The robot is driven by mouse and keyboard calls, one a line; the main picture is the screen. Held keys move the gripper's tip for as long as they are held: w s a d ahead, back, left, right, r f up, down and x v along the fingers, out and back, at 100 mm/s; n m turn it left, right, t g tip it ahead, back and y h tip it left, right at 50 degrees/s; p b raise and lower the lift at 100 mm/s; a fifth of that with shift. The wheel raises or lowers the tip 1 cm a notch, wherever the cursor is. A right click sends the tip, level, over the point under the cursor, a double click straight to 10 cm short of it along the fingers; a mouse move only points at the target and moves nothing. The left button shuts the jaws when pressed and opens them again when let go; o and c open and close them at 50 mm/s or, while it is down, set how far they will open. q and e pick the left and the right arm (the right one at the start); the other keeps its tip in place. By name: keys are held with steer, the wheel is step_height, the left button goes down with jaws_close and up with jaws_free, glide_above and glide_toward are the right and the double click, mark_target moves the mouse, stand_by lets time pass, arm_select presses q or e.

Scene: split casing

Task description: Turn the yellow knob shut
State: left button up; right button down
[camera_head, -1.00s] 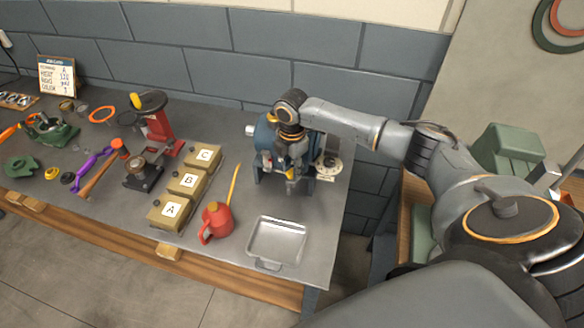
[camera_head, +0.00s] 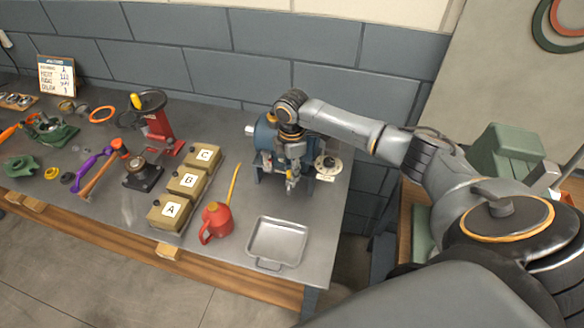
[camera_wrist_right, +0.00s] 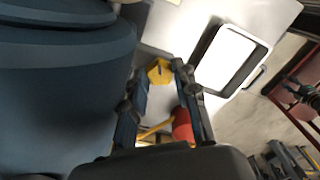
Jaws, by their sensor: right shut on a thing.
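The yellow knob (camera_wrist_right: 160,72) shows in the right wrist view between my right gripper's fingertips, beside the large blue casing (camera_wrist_right: 65,85). My right gripper (camera_wrist_right: 161,66) is shut on the knob. In the head view the blue casing (camera_head: 266,136) stands at the right end of the bench, partly behind my wrist. My right gripper (camera_head: 291,182) points down in front of it and hides the knob there. How far the knob is turned cannot be told. My left gripper is not in view.
A metal tray (camera_head: 277,242) lies in front of the casing. A red watering can (camera_head: 215,222) with a yellow spout stands left of it. Boxes marked A, B and C (camera_head: 187,180) stand farther left. A round pale dial (camera_head: 328,167) sits right of my gripper.

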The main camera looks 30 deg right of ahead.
steer(key=c, duration=1)
jaws_free()
steer(key=shift+r, duration=0.1)
steer(key=shift+r, duration=0.1)
step_height(320, 180, up, 6)
steer(key=shift+r, duration=0.1)
steer(key=shift+a+r, duration=0.15)
steer(key=shift+r, duration=0.65)
